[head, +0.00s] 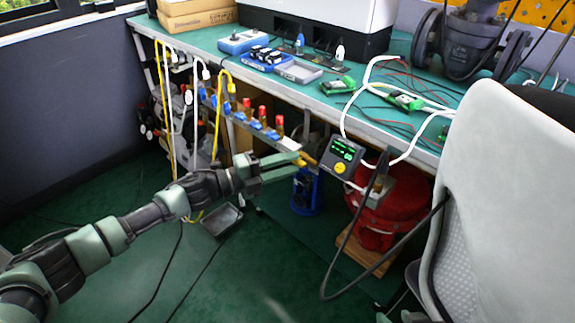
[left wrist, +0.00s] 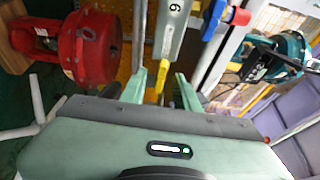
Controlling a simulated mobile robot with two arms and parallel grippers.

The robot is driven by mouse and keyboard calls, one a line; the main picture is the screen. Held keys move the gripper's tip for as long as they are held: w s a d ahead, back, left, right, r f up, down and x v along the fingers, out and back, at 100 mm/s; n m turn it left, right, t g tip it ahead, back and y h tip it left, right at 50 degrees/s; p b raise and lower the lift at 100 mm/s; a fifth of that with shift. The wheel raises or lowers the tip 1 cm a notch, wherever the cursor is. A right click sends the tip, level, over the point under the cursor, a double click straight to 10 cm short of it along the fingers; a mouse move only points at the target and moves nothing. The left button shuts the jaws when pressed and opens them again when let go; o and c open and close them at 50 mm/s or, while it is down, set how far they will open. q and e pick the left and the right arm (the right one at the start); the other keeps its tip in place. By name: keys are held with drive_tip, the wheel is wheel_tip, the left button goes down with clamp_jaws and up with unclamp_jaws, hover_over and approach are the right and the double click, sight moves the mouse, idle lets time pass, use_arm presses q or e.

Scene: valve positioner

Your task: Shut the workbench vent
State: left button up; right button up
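The task's vent is not clearly labelled in either view. A yellow lever-like part (left wrist: 160,78) shows between my left fingers in the left wrist view, below a grey bar marked 6 (left wrist: 172,30). In the head view a yellow-orange part (head: 308,159) is at the end of the manifold rail (head: 250,128) under the bench edge. My left gripper (head: 300,164) is open at this end, and its fingers (left wrist: 162,88) lie on either side of the yellow part, with gaps visible. Whether they touch it cannot be told. My right gripper is not in view.
The green-topped workbench (head: 205,42) runs above the rail. Blue valves with red tops (head: 262,113) line the rail to the left. A display device (head: 342,156) hangs just right of the gripper. A red vessel (head: 385,210) and white chair (head: 500,180) stand to the right.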

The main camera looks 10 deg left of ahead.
use_arm(q)
clamp_jaws()
drive_tip(key=n, duration=0.2)
drive_tip(key=n+t+h, duration=0.1)
drive_tip(key=n, duration=0.2)
drive_tip(key=shift+f+n+t+h, duration=0.25)
drive_tip(key=shift+n+t+h, duration=0.05)
drive_tip(key=shift+n, duration=0.1)
use_arm(e)
drive_tip(key=shift+w+a+r+t, duration=0.2)
drive_tip(key=shift+w+r+t, duration=0.15)
drive_tip(key=shift+w, duration=0.25)
drive_tip(key=shift+w+a+r+t, duration=0.25)
drive_tip(key=shift+w+r, duration=0.1)
drive_tip(key=shift+w, duration=0.2)
use_arm(q)
unclamp_jaws()
